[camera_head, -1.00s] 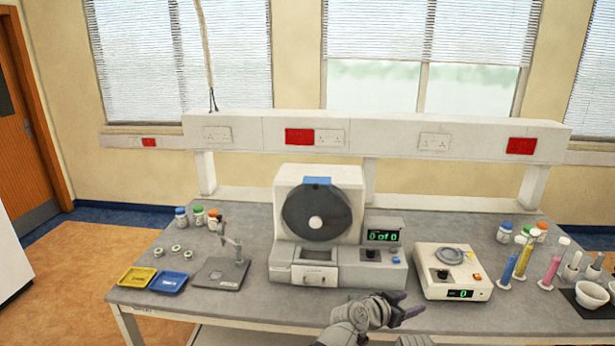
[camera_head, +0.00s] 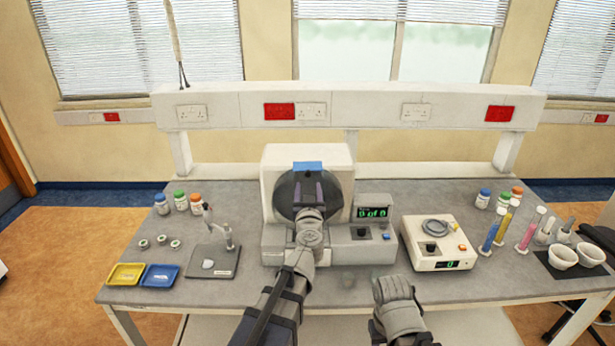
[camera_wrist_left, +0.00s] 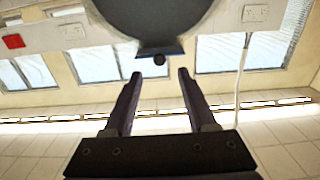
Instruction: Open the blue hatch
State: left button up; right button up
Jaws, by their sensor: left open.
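The blue hatch (camera_head: 308,166) is a small flat panel at the top of the white machine (camera_head: 345,160), above its dark round drum (camera_head: 285,190). In the left wrist view the blue hatch (camera_wrist_left: 174,49) shows edge-on, with a small dark knob (camera_wrist_left: 159,60). My left gripper (camera_head: 308,188) is open and empty, in front of the drum and just below the hatch in the head view. In the left wrist view its fingertips (camera_wrist_left: 160,75) lie either side of the knob's line, with no contact visible. My right arm shows low in the head view; its fingers cannot be seen.
A display unit (camera_head: 374,213) adjoins the machine on the right. A white scale (camera_head: 437,240) stands further right, near cylinders and mortars. On the left are a stand (camera_head: 212,262), yellow (camera_head: 127,273) and blue (camera_head: 160,275) trays, and bottles. A socket rail (camera_head: 365,110) runs behind.

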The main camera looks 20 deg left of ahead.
aim_at(308, 175)
pick_arm(q)
jog(key=x, duration=0.6)
jog(key=shift+w+f, duration=0.1)
jog(key=shift+w, duration=0.3)
grip_shut()
jog(key=shift+s, duration=0.1)
dwell(0.9)
